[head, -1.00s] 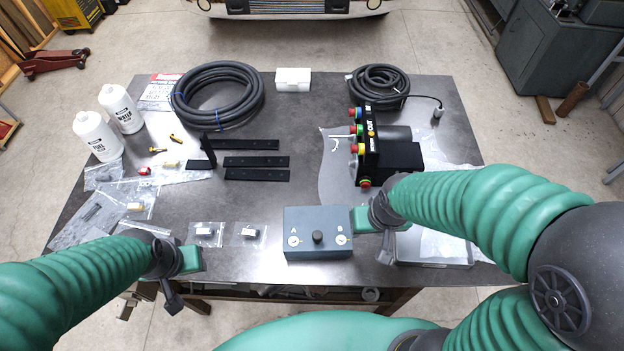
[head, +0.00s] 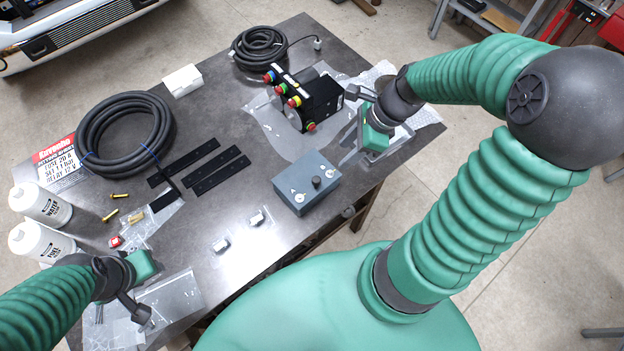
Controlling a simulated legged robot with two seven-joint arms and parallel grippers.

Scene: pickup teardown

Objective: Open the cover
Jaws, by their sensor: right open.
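A grey-blue box (head: 290,196) with a dark knob and dials marked A and B stands near the table's front edge. No raised cover shows on it. A black unit (head: 322,99) with coloured buttons stands behind it, right of centre. My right gripper (head: 375,139) is open above a shallow grey tray (head: 348,158), to the right of both, apart from the box. It hides part of the tray. My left gripper (head: 143,266) is at the table's front left, over clear bags. Its jaws do not show clearly. I cannot tell which part is the cover.
A coiled black hose (head: 88,147), black flat bars (head: 215,172), a white box (head: 182,81) and a coiled cable (head: 240,52) lie on the table (head: 225,110). Small bagged parts (head: 257,218) lie left of the grey-blue box.

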